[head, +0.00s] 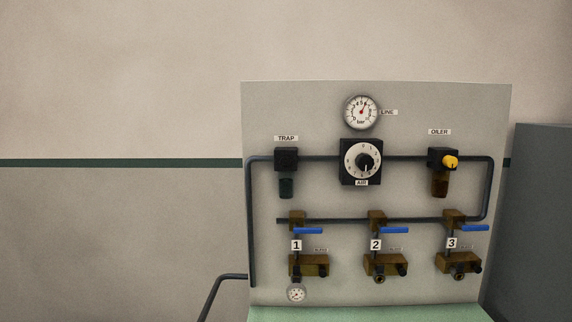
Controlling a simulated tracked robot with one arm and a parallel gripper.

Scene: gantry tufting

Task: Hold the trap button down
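The trap (286,159) is a dark block under a TRAP label on the left of the grey panel (260,280). A dark greenish bowl (286,188) hangs below it. No button on the trap can be made out at this size. My gripper is not in the head view, and nothing is seen touching the trap.
The panel also carries a line gauge (361,112), an AIR dial (363,161), and an oiler (442,159) with a yellow knob. Below are several blue-handled valves and a small gauge (297,293). A green surface (370,314) lies in front; a grey cabinet (540,220) stands right.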

